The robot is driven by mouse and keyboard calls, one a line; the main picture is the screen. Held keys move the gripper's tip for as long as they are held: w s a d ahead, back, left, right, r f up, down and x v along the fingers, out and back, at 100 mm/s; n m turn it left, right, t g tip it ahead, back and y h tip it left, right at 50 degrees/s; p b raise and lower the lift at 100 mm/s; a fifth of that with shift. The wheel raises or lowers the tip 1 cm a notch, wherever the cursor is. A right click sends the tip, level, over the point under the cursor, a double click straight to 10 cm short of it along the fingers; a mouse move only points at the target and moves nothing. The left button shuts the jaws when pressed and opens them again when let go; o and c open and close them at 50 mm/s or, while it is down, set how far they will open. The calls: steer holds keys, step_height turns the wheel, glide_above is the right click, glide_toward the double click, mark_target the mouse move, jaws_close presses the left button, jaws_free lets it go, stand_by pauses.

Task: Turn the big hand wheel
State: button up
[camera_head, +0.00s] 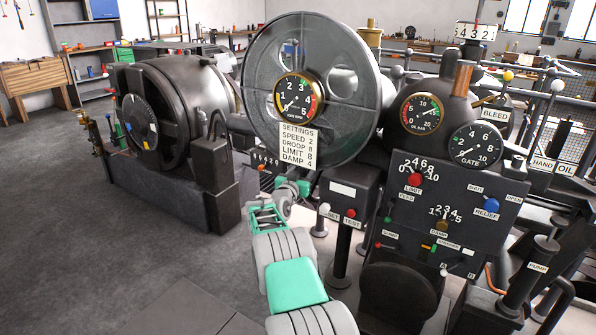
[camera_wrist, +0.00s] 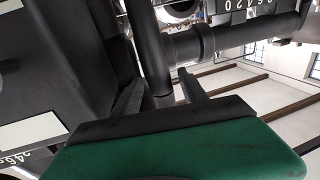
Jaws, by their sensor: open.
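What the rod belongs to is hidden.
A settings plate (camera_head: 299,146) and a gauge (camera_head: 297,98) stand before the wheel. A control panel (camera_head: 450,200) with knobs and levers is at right, beside a small set/test box (camera_head: 344,195). A dark dynamo (camera_head: 185,100) stands at left. The floor at lower left is clear.

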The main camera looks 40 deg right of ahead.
steer(key=shift+c, duration=0.3)
jaws_close()
steer(key=shift+s, duration=0.1)
stand_by(1.0)
